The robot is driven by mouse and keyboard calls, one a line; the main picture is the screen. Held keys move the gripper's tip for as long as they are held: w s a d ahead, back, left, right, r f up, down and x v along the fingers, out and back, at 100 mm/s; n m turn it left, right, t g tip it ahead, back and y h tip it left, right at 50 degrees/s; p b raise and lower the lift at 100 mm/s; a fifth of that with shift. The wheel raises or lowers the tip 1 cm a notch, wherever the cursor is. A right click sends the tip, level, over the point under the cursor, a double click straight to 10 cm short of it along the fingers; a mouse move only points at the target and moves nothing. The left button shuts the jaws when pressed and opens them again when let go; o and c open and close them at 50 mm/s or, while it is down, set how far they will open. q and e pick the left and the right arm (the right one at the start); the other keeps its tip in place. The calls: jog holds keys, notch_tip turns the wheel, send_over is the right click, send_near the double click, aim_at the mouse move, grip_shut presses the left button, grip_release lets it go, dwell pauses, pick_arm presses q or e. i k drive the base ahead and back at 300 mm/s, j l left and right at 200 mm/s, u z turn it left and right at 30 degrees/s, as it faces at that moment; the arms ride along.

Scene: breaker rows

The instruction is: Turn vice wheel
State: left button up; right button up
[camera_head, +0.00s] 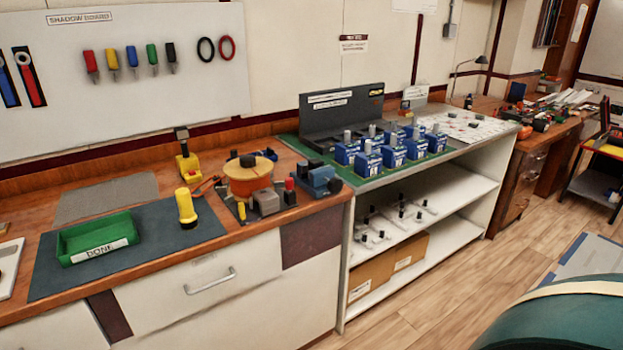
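A small blue vice-like device (318,180) stands at the right end of the wooden bench, close to its front edge. I cannot clearly make out a wheel on it at this size. An orange round piece (248,172) with a dark spot on top sits just left of it, among grey and red blocks. I cannot tell whether this round piece is part of the vice. Neither of my grippers is in view.
On the wooden bench, a green tray (95,238) and a yellow flashlight-like object (186,208) rest on a dark mat (150,262). Several blue breaker-like units (393,155) stand on the adjoining shelf unit. Wooden floor (485,270) lies open in front of the shelves.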

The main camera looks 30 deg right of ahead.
aim_at(335, 186)
jog(key=z, duration=1.25)
jog(key=i+l+z, duration=0.2)
jog(key=i+l, duration=0.05)
jog(key=l, duration=0.05)
